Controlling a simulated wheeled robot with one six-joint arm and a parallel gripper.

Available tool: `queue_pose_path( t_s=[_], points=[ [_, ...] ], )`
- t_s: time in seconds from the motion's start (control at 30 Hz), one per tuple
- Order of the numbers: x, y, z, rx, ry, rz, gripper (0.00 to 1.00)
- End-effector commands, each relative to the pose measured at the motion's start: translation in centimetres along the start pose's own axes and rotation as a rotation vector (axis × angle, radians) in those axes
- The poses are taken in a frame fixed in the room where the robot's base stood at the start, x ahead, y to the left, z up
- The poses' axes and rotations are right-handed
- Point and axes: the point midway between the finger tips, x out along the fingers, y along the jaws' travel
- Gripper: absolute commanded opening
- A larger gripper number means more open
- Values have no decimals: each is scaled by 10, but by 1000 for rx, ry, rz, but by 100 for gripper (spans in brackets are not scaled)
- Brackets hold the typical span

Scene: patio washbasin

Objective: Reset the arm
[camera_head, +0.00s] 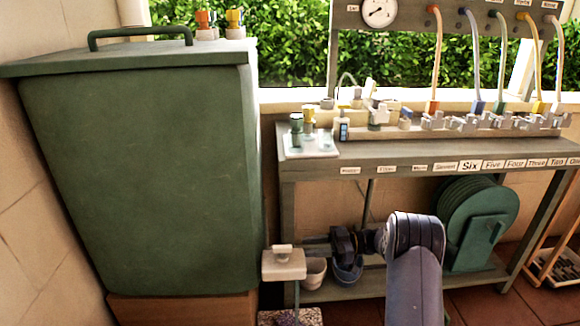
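My arm rises from the bottom of the head view and bends left at its upper joint. My gripper (343,246) is the dark end part, in front of the lower shelf of the bench (350,180). It is small and dark, and its fingers cannot be made out. I cannot tell whether it is open or shut, or whether it holds anything.
A large green lidded cabinet (140,170) fills the left. A small stand with a pale top (284,264) and pots (314,273) are near my gripper. A green hose reel (478,225) is right of my arm. A white tray (312,150) sits on the bench.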

Motion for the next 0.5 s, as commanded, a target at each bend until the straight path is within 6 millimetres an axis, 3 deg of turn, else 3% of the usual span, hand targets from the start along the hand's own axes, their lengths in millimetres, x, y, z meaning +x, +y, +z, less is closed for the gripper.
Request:
queue_pose_path(
  t_s=[0.3,0.5],
  points=[
    [60,-1,2,0,0,-2,37],
    [85,0,1,0,0,-1,37]
  ],
)
